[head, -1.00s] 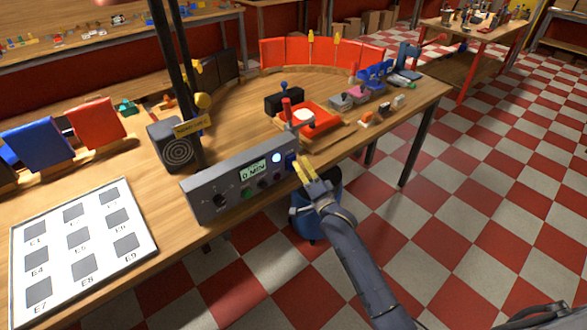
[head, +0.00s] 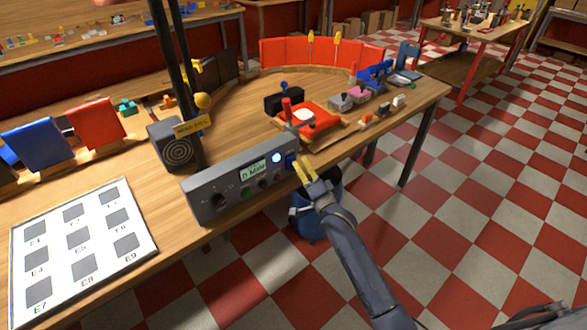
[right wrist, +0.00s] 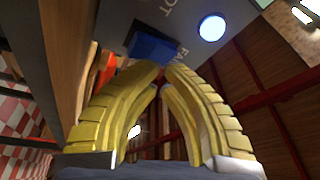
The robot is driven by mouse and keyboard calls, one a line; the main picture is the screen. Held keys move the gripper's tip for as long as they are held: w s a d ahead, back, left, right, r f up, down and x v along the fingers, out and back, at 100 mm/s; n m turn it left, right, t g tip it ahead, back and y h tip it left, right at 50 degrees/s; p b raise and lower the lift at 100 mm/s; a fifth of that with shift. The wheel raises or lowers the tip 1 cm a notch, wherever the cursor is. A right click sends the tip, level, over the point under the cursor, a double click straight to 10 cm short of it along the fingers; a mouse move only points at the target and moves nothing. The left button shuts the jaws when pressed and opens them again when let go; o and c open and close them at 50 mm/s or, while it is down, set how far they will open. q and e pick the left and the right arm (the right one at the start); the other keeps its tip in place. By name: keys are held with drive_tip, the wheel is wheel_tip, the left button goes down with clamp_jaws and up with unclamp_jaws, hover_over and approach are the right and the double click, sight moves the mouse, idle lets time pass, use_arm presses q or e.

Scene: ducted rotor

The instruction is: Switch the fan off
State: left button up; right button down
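The grey control panel (head: 235,182) stands at the front edge of the wooden table, with a display, a black knob, round buttons and a lit white lamp (head: 276,157). A blue switch (head: 291,161) sits at its right end; in the right wrist view the blue switch (right wrist: 155,47) is beside lettering that appears to read FAN. My right gripper (head: 303,166) is at that end of the panel. Its yellow fingers (right wrist: 164,67) come together at the tips, right at the switch's edge; I cannot tell whether they touch it. The switch's exact position is unclear. My left gripper is not in view.
A dark box with a ringed round face (head: 178,151) stands behind the panel beside dark posts. A white board with grey squares (head: 145,254) lies at left. A red device (head: 315,118) is on the table behind the gripper. A blue bin (head: 308,222) is below the table edge.

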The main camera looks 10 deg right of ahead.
drive_tip(key=shift+w+a+f, duration=0.2)
drive_tip(key=shift+w, duration=0.25)
drive_tip(key=shift+w+a+f, duration=0.2)
drive_tip(key=shift+w, duration=0.2)
idle(1.3)
drive_tip(key=shift+w+a+f, duration=0.15)
drive_tip(key=shift+a+f, duration=0.05)
drive_tip(key=shift+a, duration=0.1)
idle(0.7)
drive_tip(key=shift+s+d+r, duration=0.2)
drive_tip(key=shift+s+r, duration=0.2)
drive_tip(key=shift+s, duration=0.3)
drive_tip(key=shift+s+d+r, duration=0.15)
drive_tip(key=shift+s+d, duration=0.05)
drive_tip(key=shift+d, duration=0.05)
drive_tip(key=shift+d, duration=0.1)
drive_tip(key=shift+s, duration=0.2)
drive_tip(key=s, duration=0.1)
drive_tip(key=s+d+r, duration=0.2)
drive_tip(key=shift+s, duration=0.35)
